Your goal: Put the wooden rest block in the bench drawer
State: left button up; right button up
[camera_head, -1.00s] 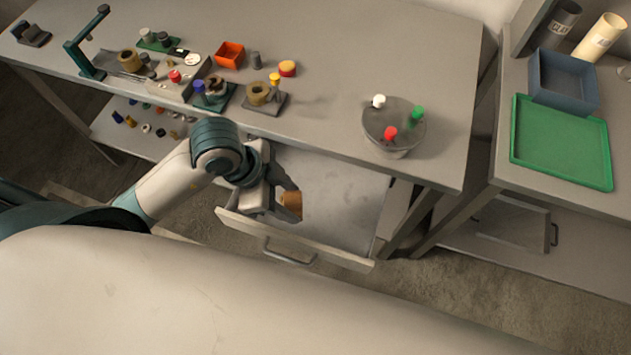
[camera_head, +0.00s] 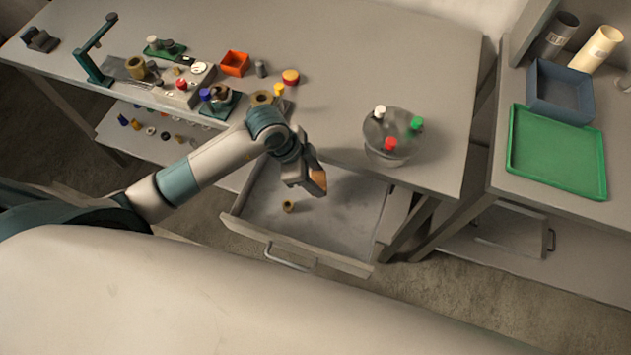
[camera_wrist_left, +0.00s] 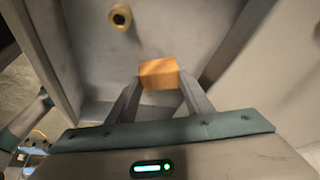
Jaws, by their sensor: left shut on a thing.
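The wooden rest block (camera_head: 319,180) is a small orange-brown block. My left gripper (camera_head: 316,186) is shut on it and holds it over the open bench drawer (camera_head: 345,215). In the left wrist view the block (camera_wrist_left: 159,74) sits between the two fingertips, with the drawer's grey floor behind it. The drawer is pulled out from under the bench, with its handle (camera_head: 290,258) at the front. My right gripper is not in view.
A small brass-coloured ring (camera_head: 288,207) lies in the drawer, left of the block. The rest of the visible drawer floor is clear. On the bench above stand a round grey vessel with coloured caps (camera_head: 390,133) and an orange tray (camera_head: 235,63).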

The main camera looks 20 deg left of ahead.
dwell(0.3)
pick_arm(q)
notch_tip(320, 180, down, 3)
jog(key=shift+f+p, duration=0.2)
jog(key=shift+p, duration=0.5)
jog(key=shift+f, duration=0.35)
jog(key=o, duration=0.8)
jog(key=shift+c, duration=0.2)
jog(key=b+v, duration=0.2)
jog(key=v, duration=1)
